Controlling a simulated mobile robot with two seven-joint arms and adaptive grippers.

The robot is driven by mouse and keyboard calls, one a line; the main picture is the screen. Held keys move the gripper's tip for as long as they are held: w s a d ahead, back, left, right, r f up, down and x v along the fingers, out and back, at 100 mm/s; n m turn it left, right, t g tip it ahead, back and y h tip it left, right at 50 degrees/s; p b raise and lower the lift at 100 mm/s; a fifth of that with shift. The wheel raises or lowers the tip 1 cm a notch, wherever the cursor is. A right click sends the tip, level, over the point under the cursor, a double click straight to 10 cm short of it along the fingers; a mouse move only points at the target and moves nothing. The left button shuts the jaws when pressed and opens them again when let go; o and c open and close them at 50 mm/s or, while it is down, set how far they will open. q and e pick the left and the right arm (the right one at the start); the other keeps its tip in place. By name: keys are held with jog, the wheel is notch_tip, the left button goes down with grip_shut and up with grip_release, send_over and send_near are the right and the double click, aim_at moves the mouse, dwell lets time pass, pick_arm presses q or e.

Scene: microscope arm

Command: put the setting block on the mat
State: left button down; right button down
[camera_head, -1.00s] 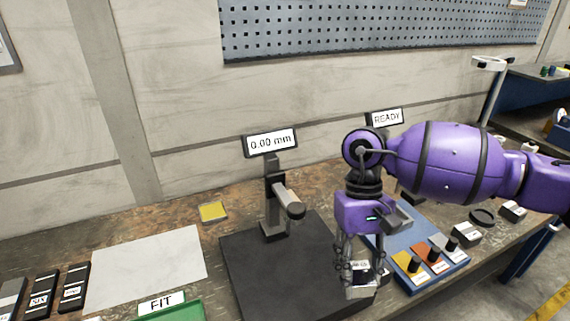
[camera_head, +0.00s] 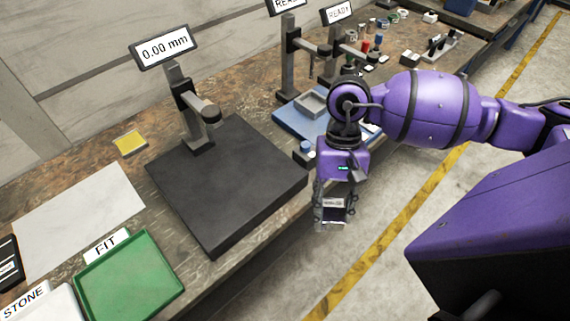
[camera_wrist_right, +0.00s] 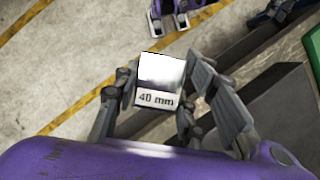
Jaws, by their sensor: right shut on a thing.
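The setting block (camera_wrist_right: 160,80) is a small shiny metal block with a "40 mm" label, seen in the right wrist view. My right gripper (camera_head: 332,218) is shut on it, fingers pointing down; the block (camera_head: 333,212) is partly hidden by the fingers in the head view. They hang in front of the bench edge, over the floor, right of the black base plate. The mat appears to be the pale grey-white sheet (camera_head: 80,218) lying flat on the bench at the left, bare and well away from the gripper.
A measuring stand (camera_head: 192,115) reading "0.00 mm" rises from the black plate (camera_head: 225,190) between gripper and sheet. A green FIT tray (camera_head: 130,280) lies in front of the sheet. A yellow square (camera_head: 129,143) lies behind.

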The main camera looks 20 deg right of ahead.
jog(key=d+m, duration=0.1)
jog(key=s+m+y, duration=0.1)
jog(key=shift+d+f+m+t, duration=0.15)
jog(key=shift+d+m+t, duration=0.15)
jog(key=shift+d+m, duration=0.1)
pick_arm(q)
jog(key=shift+w, duration=0.25)
pick_arm(e)
jog(key=w+d+r+m+t, duration=0.2)
jog(key=w+r+m+t, duration=0.1)
jog(key=m, duration=0.9)
jog(key=w+d+r+m+t+h, duration=0.1)
jog(key=w+d+r+m+t, duration=0.1)
jog(key=r+m, duration=0.5)
jog(key=w+m+t, duration=0.1)
jog(key=m+t, duration=0.1)
jog(key=m, duration=0.2)
jog(key=shift+d+r+m+t, duration=0.15)
jog(key=shift+d+m+t, duration=0.15)
jog(key=shift+m+t, duration=0.1)
pick_arm(q)
jog(key=shift+a, duration=0.1)
jog(key=shift+s, duration=0.2)
pick_arm(e)
jog(key=shift+s, duration=0.1)
